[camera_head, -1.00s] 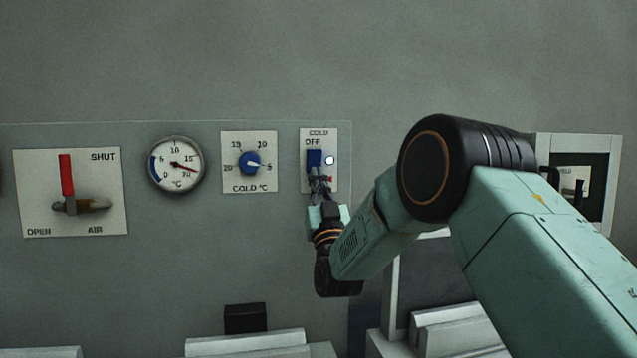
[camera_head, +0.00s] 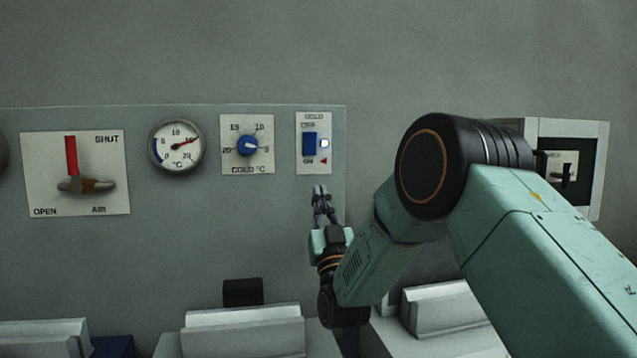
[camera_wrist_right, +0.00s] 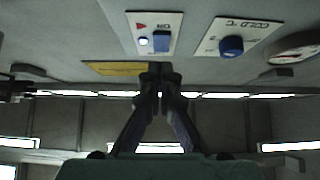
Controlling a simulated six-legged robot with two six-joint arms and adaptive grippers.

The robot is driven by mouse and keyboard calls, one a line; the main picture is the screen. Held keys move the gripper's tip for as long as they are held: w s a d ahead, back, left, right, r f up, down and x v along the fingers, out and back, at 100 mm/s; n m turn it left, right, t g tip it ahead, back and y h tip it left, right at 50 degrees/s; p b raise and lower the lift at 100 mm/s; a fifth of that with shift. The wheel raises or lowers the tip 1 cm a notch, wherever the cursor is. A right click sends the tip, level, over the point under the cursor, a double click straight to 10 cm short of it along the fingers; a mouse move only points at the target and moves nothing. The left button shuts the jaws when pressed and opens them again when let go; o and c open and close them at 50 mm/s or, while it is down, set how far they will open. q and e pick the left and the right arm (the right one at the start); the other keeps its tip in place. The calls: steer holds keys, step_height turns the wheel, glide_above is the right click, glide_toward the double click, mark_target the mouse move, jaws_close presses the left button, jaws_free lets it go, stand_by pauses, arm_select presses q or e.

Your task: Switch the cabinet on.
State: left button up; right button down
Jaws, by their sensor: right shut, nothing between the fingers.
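The COLD switch plate (camera_head: 314,168) is on the grey cabinet wall, with OFF above and ON below a blue rocker (camera_head: 309,144). A bright white lamp (camera_head: 325,143) sits right of the rocker, with a small red triangle below it. My right gripper (camera_head: 320,191) is shut and empty, a little below the plate and apart from it. In the right wrist view the plate (camera_wrist_right: 128,25) appears turned over, with the rocker (camera_wrist_right: 161,41) and lit lamp (camera_wrist_right: 143,41) above the closed fingertips (camera_wrist_right: 162,78). My left gripper is out of view.
Left of the switch are the COLD °C knob (camera_head: 247,145), a round temperature gauge (camera_head: 175,146) with its needle near 15, and the red-handled AIR lever (camera_head: 71,158). A framed recess (camera_head: 600,170) is at the right. Pale blocks (camera_head: 244,335) stand below.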

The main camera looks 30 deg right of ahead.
steer(key=v, duration=0.2)
steer(key=shift+s+a+f, duration=0.1)
steer(key=shift+a+f, duration=0.05)
steer(key=shift+f, duration=0.15)
steer(key=shift+f, duration=0.1)
